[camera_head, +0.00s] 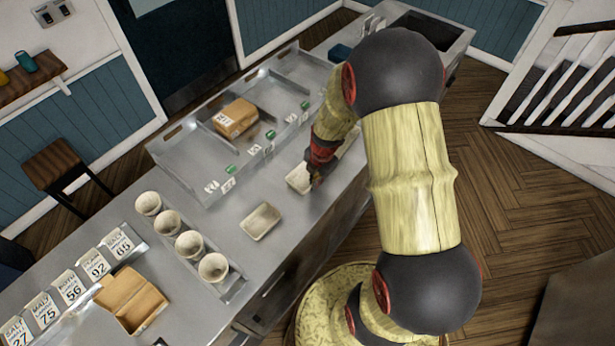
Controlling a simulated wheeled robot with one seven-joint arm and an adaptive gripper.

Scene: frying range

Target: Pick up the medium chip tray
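Shallow pale chip trays lie in a row along the front of the steel counter (215,225). One tray (261,221) lies clear of my arm, to the left. A second tray (297,179) is partly covered by my gripper (315,182). A pale edge of what looks like a third tray (350,141) shows behind my arm. I read no size marks on them, so I cannot tell which is the medium one. My gripper points down at the right end of the second tray. Its fingers are small and dark, and whether they grip the rim is unclear.
A steel rack (196,172) with a cardboard box (235,119) and green-marked labels runs behind the trays. Several pale cups (189,244) stand at the left, near an open brown box (131,299) and number cards (97,264). Bare counter surrounds the left tray.

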